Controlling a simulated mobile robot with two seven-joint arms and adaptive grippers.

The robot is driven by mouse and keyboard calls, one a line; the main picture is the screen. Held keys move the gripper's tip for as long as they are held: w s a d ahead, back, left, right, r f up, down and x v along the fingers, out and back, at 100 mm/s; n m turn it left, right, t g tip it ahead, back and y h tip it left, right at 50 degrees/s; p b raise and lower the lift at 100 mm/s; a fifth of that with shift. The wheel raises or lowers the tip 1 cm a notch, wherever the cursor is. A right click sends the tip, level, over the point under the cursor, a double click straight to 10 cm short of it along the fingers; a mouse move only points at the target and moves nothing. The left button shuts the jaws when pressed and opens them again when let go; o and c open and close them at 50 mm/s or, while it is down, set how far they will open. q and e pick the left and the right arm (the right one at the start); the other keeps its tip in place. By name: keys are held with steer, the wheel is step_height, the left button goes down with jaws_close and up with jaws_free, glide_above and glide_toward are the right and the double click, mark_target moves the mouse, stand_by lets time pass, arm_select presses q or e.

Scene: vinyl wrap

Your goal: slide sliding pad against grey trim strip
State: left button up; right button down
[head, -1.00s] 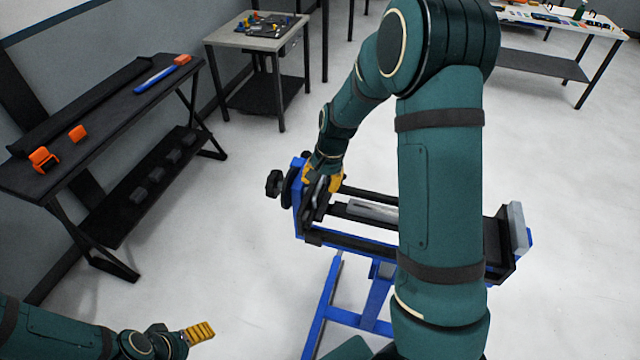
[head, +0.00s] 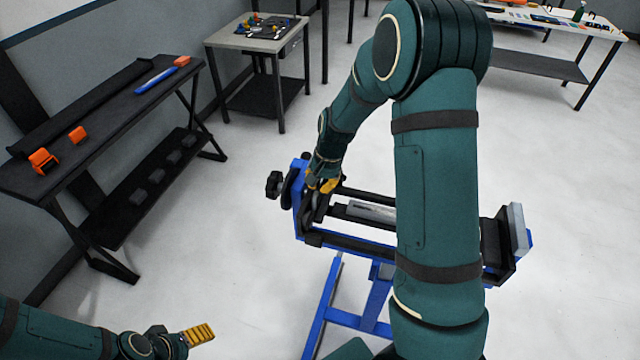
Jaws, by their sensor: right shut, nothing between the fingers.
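A blue stand (head: 362,250) with black rails holds a long grey strip (head: 371,212), which lies between its ends and is partly hidden by my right arm. A black pad (head: 315,211) stands at the stand's left end, beside a black knob (head: 273,184). It looks like the sliding pad. My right gripper (head: 325,188), with yellow fingertips, is shut and empty at the top of this pad. Whether it touches the pad is hard to tell. My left gripper (head: 201,334) is low at the left, away from the stand. Its finger gap cannot be made out.
A black block with a light grey plate (head: 519,229) stands at the stand's right end. A black table (head: 100,115) at the left carries orange pieces and a blue-handled tool. A small side table (head: 240,42) stands behind. The floor around the stand is clear.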

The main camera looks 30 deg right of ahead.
steer(key=shift+s+f, duration=0.15)
steer(key=s+d, duration=0.2)
steer(key=s+d+b, duration=0.1)
steer(key=s+d, duration=0.1)
steer(key=s, duration=0.1)
steer(key=s+d, duration=0.2)
steer(key=shift+s+d+f+b, duration=0.1)
steer(key=shift+s+d+b, duration=0.2)
steer(key=shift+s, duration=0.1)
steer(key=c, duration=1)
jaws_free()
steer(key=shift+w, duration=0.2)
steer(key=shift+r, duration=0.6)
steer(key=r, duration=0.3)
steer(key=s+d+r, duration=0.1)
steer(key=r, duration=0.6)
steer(key=shift+s+d+r, duration=0.2)
steer(key=shift+s+r, duration=0.2)
